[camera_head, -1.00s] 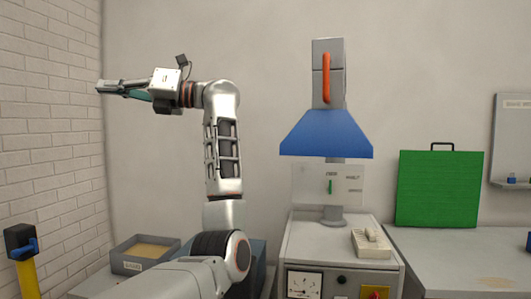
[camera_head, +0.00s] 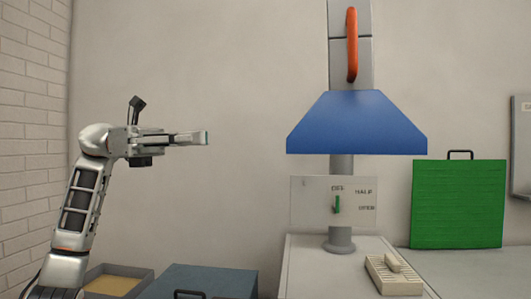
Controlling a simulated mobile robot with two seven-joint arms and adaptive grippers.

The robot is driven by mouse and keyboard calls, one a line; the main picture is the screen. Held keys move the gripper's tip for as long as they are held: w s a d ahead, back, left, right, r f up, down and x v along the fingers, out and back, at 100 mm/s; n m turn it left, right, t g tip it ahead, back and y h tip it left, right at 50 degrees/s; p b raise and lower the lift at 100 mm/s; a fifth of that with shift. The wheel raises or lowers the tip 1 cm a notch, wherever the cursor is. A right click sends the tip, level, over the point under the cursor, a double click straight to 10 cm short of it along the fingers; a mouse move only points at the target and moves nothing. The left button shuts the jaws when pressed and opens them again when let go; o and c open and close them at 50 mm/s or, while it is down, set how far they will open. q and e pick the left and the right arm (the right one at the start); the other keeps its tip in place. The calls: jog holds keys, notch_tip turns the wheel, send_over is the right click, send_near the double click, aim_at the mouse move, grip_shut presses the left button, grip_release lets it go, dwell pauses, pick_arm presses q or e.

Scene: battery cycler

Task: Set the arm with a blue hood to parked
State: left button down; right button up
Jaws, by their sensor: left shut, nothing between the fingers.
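The arm with a blue hood (camera_head: 355,125) stands upright on a grey post (camera_head: 341,175) above a cabinet. The hood is wide at the bottom, and an orange handle (camera_head: 352,45) is on the grey column above it. A pale plate (camera_head: 306,203) by the post carries a green pointer (camera_head: 337,204) standing upright and small labels; one reads HALF. My left gripper (camera_head: 207,138) is shut and empty, pointing right at about the hood's lower height. It is left of the hood with a clear gap. My right gripper is out of view.
A cream block-shaped item (camera_head: 393,278) lies on the cabinet top (camera_head: 310,265). A green case (camera_head: 458,205) stands to the right. A grey tray (camera_head: 100,272) and a dark blue box (camera_head: 215,280) are at the lower left. The air between gripper and hood is free.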

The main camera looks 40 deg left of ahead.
pick_arm(q)
jog(key=w+d+t, duration=0.1)
jog(key=w+d, duration=0.6)
jog(key=d, duration=0.5)
jog(key=shift+f+n+y+p, duration=0.3)
jog(key=shift+f+n+y, duration=0.1)
jog(key=shift+f, duration=0.05)
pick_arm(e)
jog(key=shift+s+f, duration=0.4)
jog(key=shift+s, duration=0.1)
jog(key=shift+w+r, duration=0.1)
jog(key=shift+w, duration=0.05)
